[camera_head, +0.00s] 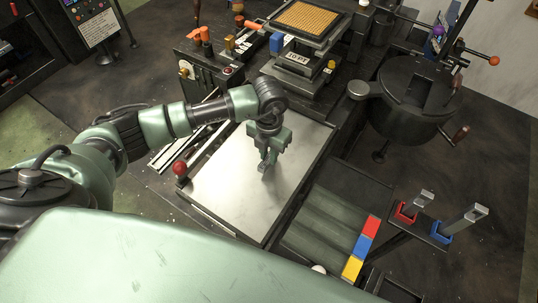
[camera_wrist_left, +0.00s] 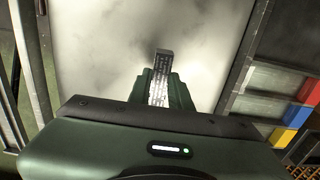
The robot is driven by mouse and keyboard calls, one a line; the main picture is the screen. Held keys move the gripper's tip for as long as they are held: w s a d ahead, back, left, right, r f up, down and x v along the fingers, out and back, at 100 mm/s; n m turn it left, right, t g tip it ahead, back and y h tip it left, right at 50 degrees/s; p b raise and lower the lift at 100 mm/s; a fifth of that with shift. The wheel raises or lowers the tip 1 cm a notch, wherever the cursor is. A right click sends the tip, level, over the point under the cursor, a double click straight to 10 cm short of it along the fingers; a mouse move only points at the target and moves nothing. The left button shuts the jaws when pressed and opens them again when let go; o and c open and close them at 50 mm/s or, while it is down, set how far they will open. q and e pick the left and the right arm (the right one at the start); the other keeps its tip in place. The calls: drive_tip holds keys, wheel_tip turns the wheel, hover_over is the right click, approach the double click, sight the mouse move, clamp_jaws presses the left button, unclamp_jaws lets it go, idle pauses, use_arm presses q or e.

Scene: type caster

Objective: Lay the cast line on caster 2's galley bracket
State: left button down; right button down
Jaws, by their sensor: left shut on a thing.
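My left gripper (camera_head: 265,166) is above the bare pale metal plate (camera_head: 220,190), pointing down. In the left wrist view its fingers (camera_wrist_left: 159,92) are shut on a narrow silver cast line (camera_wrist_left: 160,72) with rows of raised marks, its far end sticking out past the fingertips. A dark galley tray (camera_head: 325,225) with long lanes lies right of the plate, with red (camera_head: 371,227), blue (camera_head: 363,245) and yellow (camera_head: 352,268) blocks along its right end. I cannot tell which part is caster 2's bracket. My right gripper is not in view.
A red holder (camera_head: 404,212) and a blue holder (camera_head: 441,232) with silver bars stand at the right. A round dark pot (camera_head: 415,100) and a press-like machine (camera_head: 300,60) stand behind the plate. A red ball knob (camera_head: 180,168) is at the plate's left edge.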

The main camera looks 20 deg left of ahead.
use_arm(q)
drive_tip(key=shift+f, duration=0.85)
drive_tip(key=shift+w+f, duration=0.1)
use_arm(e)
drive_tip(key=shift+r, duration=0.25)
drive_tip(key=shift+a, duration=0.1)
use_arm(q)
drive_tip(key=shift+f, duration=0.15)
drive_tip(key=c, duration=1.3)
unclamp_jaws()
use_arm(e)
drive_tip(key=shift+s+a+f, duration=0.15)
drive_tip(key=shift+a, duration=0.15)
